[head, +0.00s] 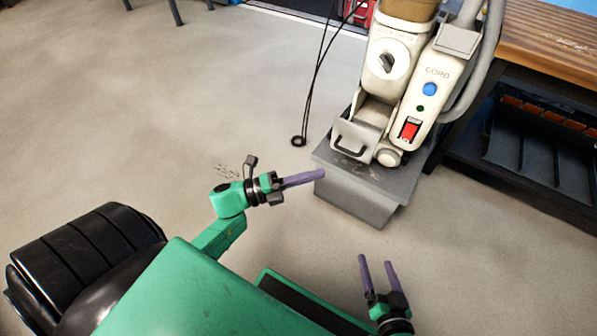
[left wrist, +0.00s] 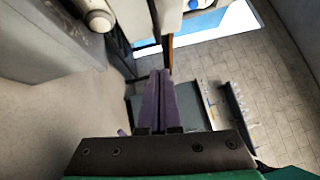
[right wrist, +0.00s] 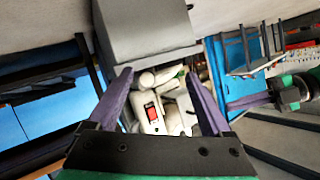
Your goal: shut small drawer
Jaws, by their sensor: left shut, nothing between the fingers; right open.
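A small pale drawer (head: 366,136) with a dark handle (head: 350,151) juts out at the lower front of a cream machine (head: 425,75) in the head view. My left gripper (head: 322,175) has its purple fingers shut and empty. It is below and left of the drawer in the picture, by the grey stand's near left edge; I cannot tell whether it touches the stand. Its shut fingers also show in the left wrist view (left wrist: 160,75). My right gripper (head: 376,261) is open and empty, below the stand in the picture. The right wrist view shows the machine between its fingers (right wrist: 158,74).
The machine stands on a grey stand (head: 355,193). It has a red switch (head: 409,128), a blue button and a hose. A wooden-topped bench (head: 550,40) with a dark shelf is at the right. A black cable (head: 312,85) hangs left of the machine.

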